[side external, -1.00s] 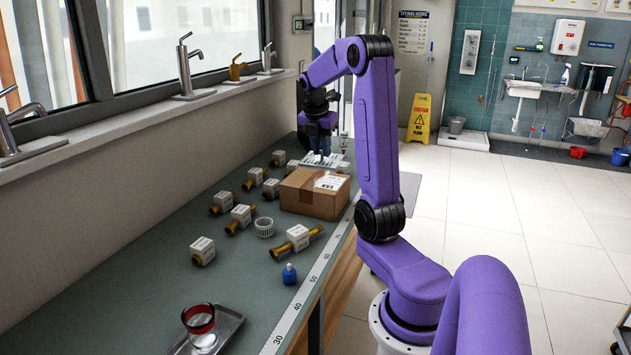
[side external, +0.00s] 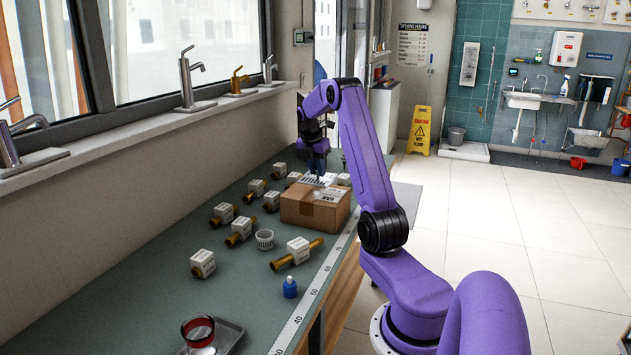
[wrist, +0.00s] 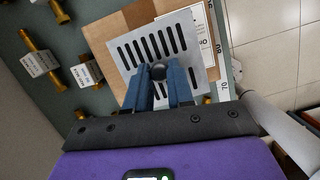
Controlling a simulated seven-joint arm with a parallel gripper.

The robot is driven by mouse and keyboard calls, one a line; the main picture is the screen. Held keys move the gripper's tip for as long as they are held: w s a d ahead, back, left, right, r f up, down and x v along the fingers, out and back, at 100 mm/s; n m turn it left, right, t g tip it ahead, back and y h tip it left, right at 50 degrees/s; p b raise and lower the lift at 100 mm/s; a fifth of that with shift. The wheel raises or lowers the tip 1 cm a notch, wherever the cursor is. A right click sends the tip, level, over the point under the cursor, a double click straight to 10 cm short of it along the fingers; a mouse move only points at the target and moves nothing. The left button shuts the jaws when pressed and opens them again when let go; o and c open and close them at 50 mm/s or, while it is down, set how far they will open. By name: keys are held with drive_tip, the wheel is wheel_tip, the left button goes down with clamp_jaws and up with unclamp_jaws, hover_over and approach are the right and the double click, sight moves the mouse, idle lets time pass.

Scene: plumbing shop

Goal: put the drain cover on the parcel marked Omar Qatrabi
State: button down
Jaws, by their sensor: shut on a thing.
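The drain cover is a grey square plate with rows of dark slots and a dark knob; it shows in the wrist view (wrist: 182,38) and the side view (side external: 320,178). My gripper (wrist: 160,76) has its blue fingers shut on the knob and holds the plate about level. In the side view my gripper (side external: 318,172) is over the far part of the parcel, a brown cardboard box (side external: 312,213). The box also shows under the plate in the wrist view (wrist: 103,34). Its white label is partly covered, and I cannot read the full name. I cannot tell whether plate and box touch.
Several brass fittings with white tags (side external: 298,251) lie left of and in front of the box. A ruler strip (side external: 318,285) runs along the bench edge.

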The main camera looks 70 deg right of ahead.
sight(315, 177)
drive_tip(key=shift+w+d+f, duration=0.25)
drive_tip(key=shift+d+f, duration=0.1)
drive_tip(key=shift+f, duration=0.15)
drive_tip(key=shift+w+d+f, duration=0.25)
drive_tip(key=shift+d+f, duration=0.05)
drive_tip(key=shift+f, duration=1.75)
drive_tip(key=c, duration=1)
unclamp_jaws()
drive_tip(key=shift+f, duration=0.15)
